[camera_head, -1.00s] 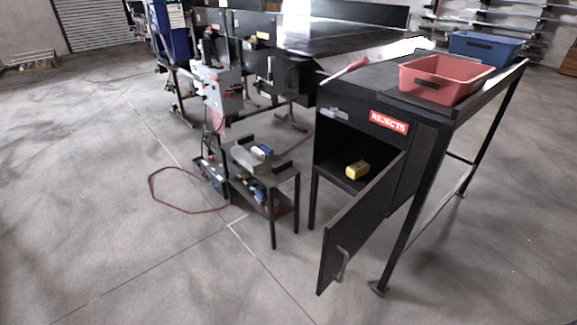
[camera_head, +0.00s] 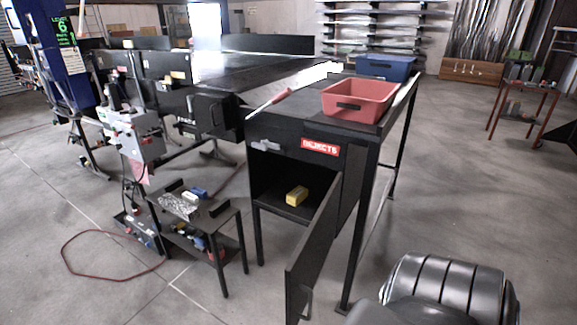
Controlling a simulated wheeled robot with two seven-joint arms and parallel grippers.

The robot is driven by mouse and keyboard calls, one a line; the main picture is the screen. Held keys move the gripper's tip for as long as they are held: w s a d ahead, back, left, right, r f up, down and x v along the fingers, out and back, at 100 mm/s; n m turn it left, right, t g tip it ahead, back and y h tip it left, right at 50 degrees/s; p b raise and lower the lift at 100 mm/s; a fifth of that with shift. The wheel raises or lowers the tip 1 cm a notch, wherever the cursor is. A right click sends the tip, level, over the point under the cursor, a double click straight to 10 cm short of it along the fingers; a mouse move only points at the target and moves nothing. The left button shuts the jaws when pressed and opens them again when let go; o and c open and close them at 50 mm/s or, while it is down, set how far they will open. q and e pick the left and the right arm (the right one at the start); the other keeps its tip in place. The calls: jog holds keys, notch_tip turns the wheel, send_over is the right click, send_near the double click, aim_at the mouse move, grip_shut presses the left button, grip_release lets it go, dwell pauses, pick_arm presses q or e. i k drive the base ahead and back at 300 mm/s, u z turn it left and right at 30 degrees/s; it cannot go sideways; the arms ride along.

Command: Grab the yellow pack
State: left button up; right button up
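The yellow pack (camera_head: 297,195) lies on the floor of the open black rejects cabinet (camera_head: 267,170), under the red "REJECTS" label (camera_head: 320,147). The cabinet door (camera_head: 314,250) hangs swung open toward me, on the right of the opening. The pack shows clearly through the opening. A dark, ribbed, rounded part of my own body shows at the bottom right, well apart from the cabinet. Neither gripper is in view.
A red bin (camera_head: 357,101) and a blue bin (camera_head: 386,68) stand on the table above the cabinet. A small black side table (camera_head: 222,224) with items stands left of it. A red cable (camera_head: 75,275) lies on the floor. Open floor lies at the right.

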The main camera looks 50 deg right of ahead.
aim_at(298, 194)
jog(key=i, duration=2.8)
jog(key=z, duration=3.95)
